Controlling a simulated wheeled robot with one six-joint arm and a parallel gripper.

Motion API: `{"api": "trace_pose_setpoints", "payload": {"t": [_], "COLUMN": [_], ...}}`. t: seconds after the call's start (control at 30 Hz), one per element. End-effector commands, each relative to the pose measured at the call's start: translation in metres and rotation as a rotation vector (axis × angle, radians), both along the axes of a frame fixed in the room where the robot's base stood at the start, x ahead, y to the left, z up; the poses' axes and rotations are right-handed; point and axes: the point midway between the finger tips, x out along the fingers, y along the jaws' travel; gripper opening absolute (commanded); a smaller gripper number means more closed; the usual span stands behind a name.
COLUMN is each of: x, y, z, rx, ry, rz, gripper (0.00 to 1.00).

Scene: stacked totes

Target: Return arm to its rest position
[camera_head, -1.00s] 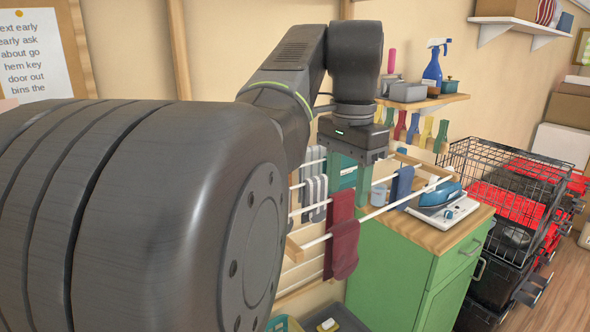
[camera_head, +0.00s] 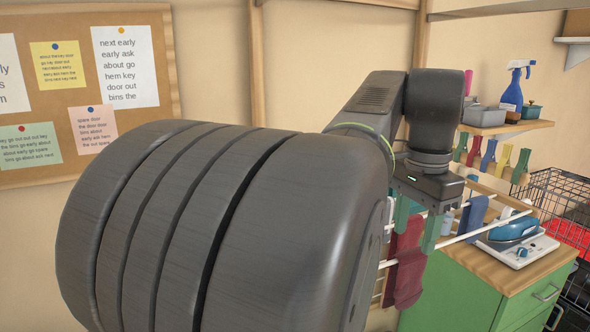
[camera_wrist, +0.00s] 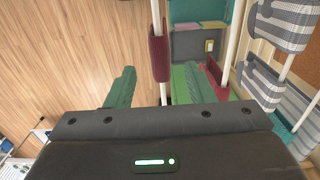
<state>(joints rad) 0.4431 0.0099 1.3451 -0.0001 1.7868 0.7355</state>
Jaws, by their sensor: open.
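My gripper (camera_head: 418,228) has two green fingers and points down in front of a wooden drying rack at the right of the head view. My arm fills the middle of that view, bent at the elbow. In the wrist view the fingers of my gripper (camera_wrist: 155,88) are spread apart. A white rack bar with a dark red cloth (camera_wrist: 159,52) shows beyond the gap between them. Nothing is held. The dark red cloth also hangs below the gripper in the head view (camera_head: 407,277), partly hidden behind a finger.
A green cabinet (camera_head: 470,298) with an iron (camera_head: 513,229) on top stands right of the rack. A shelf (camera_head: 505,127) holds a blue spray bottle (camera_head: 514,88). A black wire basket (camera_head: 563,205) is at the far right. A pinboard (camera_head: 75,165) hangs left. Wooden floor (camera_wrist: 60,50) is clear.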

Motion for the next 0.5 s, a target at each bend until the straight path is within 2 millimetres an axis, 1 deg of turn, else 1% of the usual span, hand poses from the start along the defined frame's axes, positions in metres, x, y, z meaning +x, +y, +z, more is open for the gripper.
{"api": "trace_pose_setpoints", "payload": {"t": [0.03,0.1,0.3,0.43,0.47,0.5], "x": [-0.001,-0.001,0.000,0.000,0.000,0.000], "y": [0.000,0.000,0.000,0.000,0.000,0.000], "z": [-0.011,-0.025,-0.063,-0.082,-0.085,-0.084], "rx": [0.002,0.002,0.001,0.001,0.001,0.000], "ry": [0.003,0.004,0.003,0.002,0.001,0.000], "rz": [0.000,0.000,0.000,0.000,0.000,0.000], "gripper": [0.49,0.49,0.49,0.49,0.49,0.49]}}
